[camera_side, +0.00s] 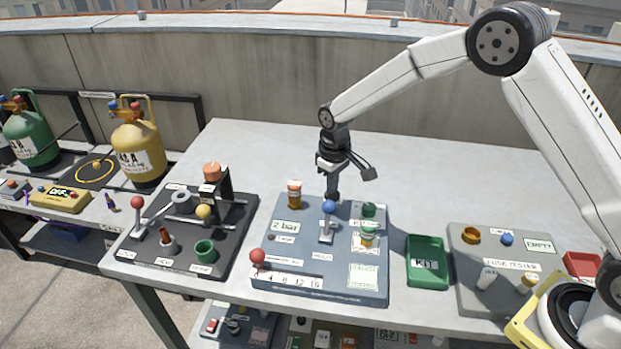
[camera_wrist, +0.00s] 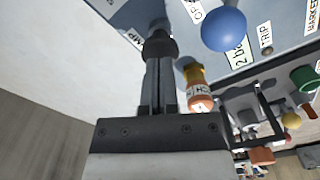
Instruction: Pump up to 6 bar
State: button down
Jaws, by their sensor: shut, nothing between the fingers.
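The blue-grey panel (camera_side: 345,272) carries a "2 bar" label (camera_side: 286,227), which also shows in the wrist view (camera_wrist: 238,57). My gripper (camera_side: 331,196) points down at the panel's far edge, just behind a lever with a blue ball (camera_side: 329,207). In the wrist view my gripper's fingers (camera_wrist: 160,62) are together and empty. Their tips are at a dark post (camera_wrist: 157,43) beside a partly hidden label ending in "MP"; I cannot tell whether they touch it. The blue ball (camera_wrist: 223,30) is to the right of the tips there.
An orange-capped jar (camera_side: 294,193) stands close to my gripper. A red ball (camera_side: 257,256) sits at a numbered scale on the panel's front. A green knob (camera_side: 369,209) is at the panel's right. A green tray (camera_side: 428,261) is beyond. The table behind the panel is clear.

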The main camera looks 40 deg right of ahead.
jog(key=shift+f, duration=1.45)
jog(key=shift+r, duration=2.15)
jog(key=shift+f, duration=1.95)
dwell(0.5)
jog(key=shift+r, duration=1.95)
